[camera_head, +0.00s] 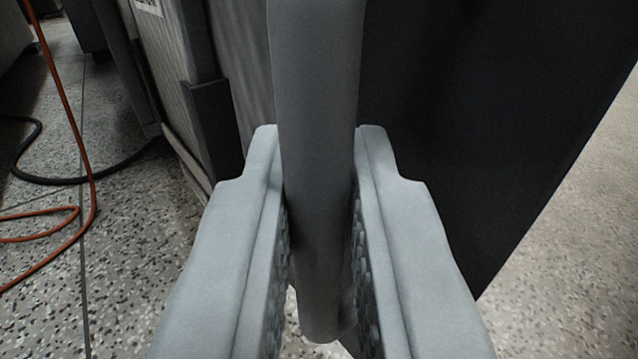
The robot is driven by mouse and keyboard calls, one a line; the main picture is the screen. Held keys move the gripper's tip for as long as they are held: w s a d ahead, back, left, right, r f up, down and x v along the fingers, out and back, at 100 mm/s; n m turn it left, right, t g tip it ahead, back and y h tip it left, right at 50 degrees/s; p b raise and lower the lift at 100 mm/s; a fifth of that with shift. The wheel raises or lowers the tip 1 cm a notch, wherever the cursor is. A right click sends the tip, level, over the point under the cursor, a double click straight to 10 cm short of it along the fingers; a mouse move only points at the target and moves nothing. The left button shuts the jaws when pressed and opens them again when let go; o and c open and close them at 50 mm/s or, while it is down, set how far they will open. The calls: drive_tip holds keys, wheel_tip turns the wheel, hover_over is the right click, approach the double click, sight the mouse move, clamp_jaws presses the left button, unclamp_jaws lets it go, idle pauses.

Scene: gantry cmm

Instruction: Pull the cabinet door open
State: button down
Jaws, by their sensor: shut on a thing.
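A grey, upright bar handle (316,90) runs down the middle of the view and ends low between my fingers. My gripper (318,185) is shut on the handle, with one finger on each side of it. The dark cabinet door (470,120) is behind and to the right of the handle, and its lower edge slants up to the right. The lower mount of the handle is partly hidden by my right finger. How far the door stands open is hard to tell from this view.
Speckled floor (130,270) shows at left and at far right. An orange cable (75,150) and a black cable (50,181) lie on the floor at left. A ribbed grey panel with dark trim (210,125) stands left of the handle.

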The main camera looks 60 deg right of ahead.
drive_tip(key=shift+w, duration=0.1)
idle(0.3)
drive_tip(key=c, duration=1.6)
unclamp_jaws()
drive_tip(key=shift+o, duration=0.2)
drive_tip(key=v, duration=1.7)
drive_tip(key=shift+a, duration=0.2)
